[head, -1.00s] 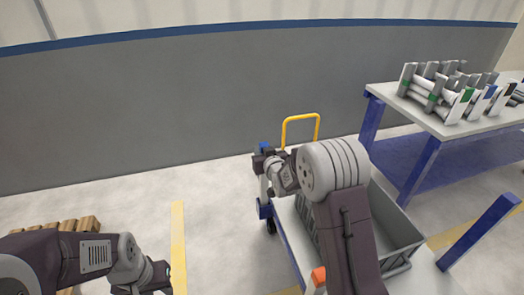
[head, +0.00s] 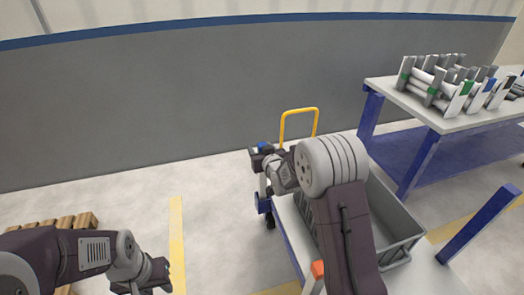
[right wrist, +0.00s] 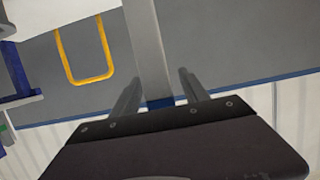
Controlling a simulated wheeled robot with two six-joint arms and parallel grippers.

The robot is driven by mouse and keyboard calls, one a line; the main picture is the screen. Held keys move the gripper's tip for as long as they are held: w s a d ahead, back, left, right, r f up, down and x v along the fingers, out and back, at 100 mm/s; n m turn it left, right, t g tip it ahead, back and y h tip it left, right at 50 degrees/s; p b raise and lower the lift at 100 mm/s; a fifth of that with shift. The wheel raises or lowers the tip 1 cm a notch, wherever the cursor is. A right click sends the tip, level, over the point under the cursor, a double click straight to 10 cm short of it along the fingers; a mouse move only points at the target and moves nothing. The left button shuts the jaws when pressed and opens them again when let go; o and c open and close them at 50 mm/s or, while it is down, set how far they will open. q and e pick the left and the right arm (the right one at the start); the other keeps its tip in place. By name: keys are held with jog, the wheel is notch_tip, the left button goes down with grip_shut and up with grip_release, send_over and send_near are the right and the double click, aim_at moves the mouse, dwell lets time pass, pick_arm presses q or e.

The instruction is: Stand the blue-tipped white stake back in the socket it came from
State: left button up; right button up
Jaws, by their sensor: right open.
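The white stake (right wrist: 148,45) shows in the right wrist view as a pale post running between my two fingers, with blue at its gripper end. In the head view its blue tip (head: 265,147) shows at my right gripper (head: 260,160), and a pale strip of its shaft (head: 262,183) shows below, upright at the trolley's far left corner. My right gripper (right wrist: 158,78) is open around the stake. The stake's foot and socket are too small to judge. My left gripper (head: 150,278) is low at the left, away from the trolley; its jaws are unclear.
The trolley (head: 285,235) has a yellow handle (head: 299,124), a grey crate (head: 402,250) and an orange-tipped stake (head: 318,270) at the near side. A table (head: 425,108) with a rack of pipes (head: 437,88) stands at the right. A wooden pallet (head: 75,220) is at the left.

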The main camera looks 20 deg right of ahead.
jog(key=p+v, duration=0.2)
jog(key=v, duration=0.6)
jog(key=shift+s+r, duration=0.2)
jog(key=shift+s, duration=0.1)
